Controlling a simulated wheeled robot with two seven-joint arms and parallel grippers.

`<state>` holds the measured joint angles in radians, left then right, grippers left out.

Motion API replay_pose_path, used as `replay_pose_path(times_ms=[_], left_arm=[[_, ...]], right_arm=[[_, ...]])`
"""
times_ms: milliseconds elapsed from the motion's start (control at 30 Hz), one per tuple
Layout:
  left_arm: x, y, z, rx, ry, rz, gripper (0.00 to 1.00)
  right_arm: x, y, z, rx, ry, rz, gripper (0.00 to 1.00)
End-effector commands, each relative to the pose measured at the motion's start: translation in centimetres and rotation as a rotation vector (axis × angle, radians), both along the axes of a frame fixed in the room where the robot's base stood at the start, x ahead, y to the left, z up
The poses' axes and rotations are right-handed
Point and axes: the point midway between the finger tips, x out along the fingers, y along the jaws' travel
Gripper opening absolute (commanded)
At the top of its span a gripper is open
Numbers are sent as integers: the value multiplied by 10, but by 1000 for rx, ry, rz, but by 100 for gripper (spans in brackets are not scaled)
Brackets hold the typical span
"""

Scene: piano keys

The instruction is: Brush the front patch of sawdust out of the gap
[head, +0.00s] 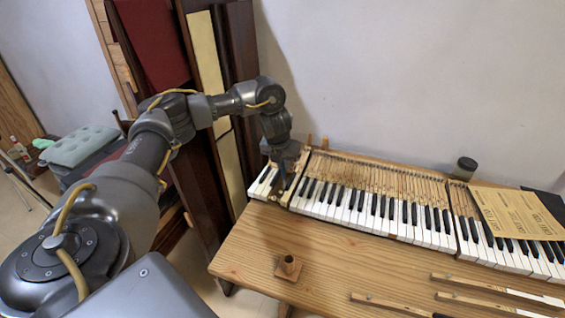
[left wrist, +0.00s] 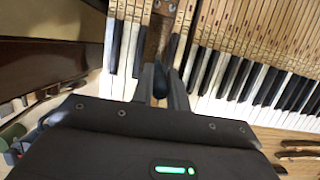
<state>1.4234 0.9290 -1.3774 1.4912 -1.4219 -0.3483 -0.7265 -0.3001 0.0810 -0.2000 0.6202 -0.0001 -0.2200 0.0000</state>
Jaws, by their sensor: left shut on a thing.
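My left gripper (head: 284,186) is at the left end of the piano keyboard, pointing down over the gap in the keys. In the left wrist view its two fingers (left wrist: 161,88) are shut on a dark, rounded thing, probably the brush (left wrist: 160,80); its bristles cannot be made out. The gap (left wrist: 155,40) shows as a brown wooden strip between the white and black keys, just ahead of the fingers. The front of the gap is hidden by the fingers and the held thing. I cannot make out the sawdust patches clearly. My right gripper is not in view.
Keys (head: 375,208) run close on both sides of the gap. A small wooden holder (head: 288,267) stands on the bench (head: 250,258). Loose keys (head: 490,303) lie at the front right. A dark jar (head: 464,168) and brown paper sheets (head: 515,212) are at the right.

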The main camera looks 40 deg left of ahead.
Motion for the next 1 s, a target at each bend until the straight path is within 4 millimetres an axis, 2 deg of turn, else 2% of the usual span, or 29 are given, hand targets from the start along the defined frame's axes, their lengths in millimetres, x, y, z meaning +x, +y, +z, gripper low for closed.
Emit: replay_pose_path(times_ms=[1000], left_arm=[[0,0,-7,0,1,0,0]], right_arm=[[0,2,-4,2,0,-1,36]])
